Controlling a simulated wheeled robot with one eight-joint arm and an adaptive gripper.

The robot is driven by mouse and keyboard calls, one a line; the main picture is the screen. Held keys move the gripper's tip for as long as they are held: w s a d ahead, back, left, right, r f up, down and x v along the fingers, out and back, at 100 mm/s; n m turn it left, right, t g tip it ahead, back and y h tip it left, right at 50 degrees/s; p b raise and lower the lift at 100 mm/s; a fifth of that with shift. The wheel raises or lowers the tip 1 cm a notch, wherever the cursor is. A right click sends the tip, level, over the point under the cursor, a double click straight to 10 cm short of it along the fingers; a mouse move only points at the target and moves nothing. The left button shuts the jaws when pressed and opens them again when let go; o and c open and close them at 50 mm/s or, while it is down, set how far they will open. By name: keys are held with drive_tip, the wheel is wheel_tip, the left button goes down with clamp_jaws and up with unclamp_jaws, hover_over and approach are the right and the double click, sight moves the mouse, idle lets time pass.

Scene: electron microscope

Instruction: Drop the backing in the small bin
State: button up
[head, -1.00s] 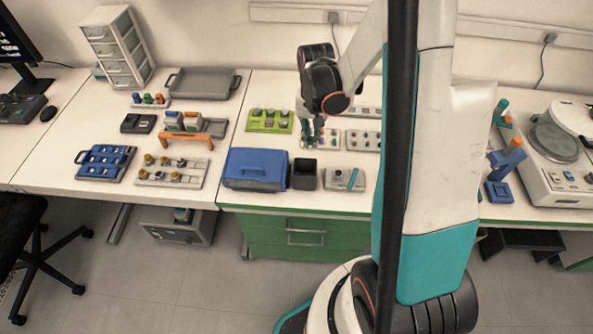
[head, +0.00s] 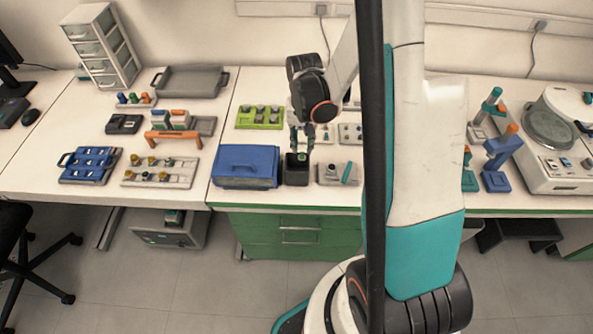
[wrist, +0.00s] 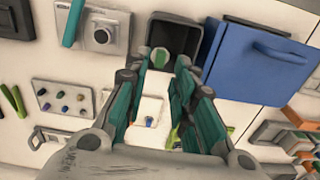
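The small bin (head: 297,180) is a dark open box on the bench, left of a grey block. The wrist view shows its dark inside (wrist: 187,36) just beyond my fingertips. My gripper (head: 301,150) points down over the bin. A small round green and white piece (wrist: 158,57), which looks like the backing, shows between the fingertips in front of the bin opening. It also shows as a green spot in the head view (head: 302,159). The fingers stand apart around it. I cannot tell whether they touch it or whether it lies lower, in the bin.
A blue box (head: 246,167) stands close left of the bin. The grey block with a teal stick (head: 338,173) stands to its right. Trays of small pegs (head: 350,133) and a lime-green rack (head: 260,117) lie behind. The bench front edge is close.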

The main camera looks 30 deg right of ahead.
idle(0.3)
wheel_tip(320, 180, up, 12)
idle(0.6)
drive_tip(key=shift+a, duration=0.1)
idle(0.3)
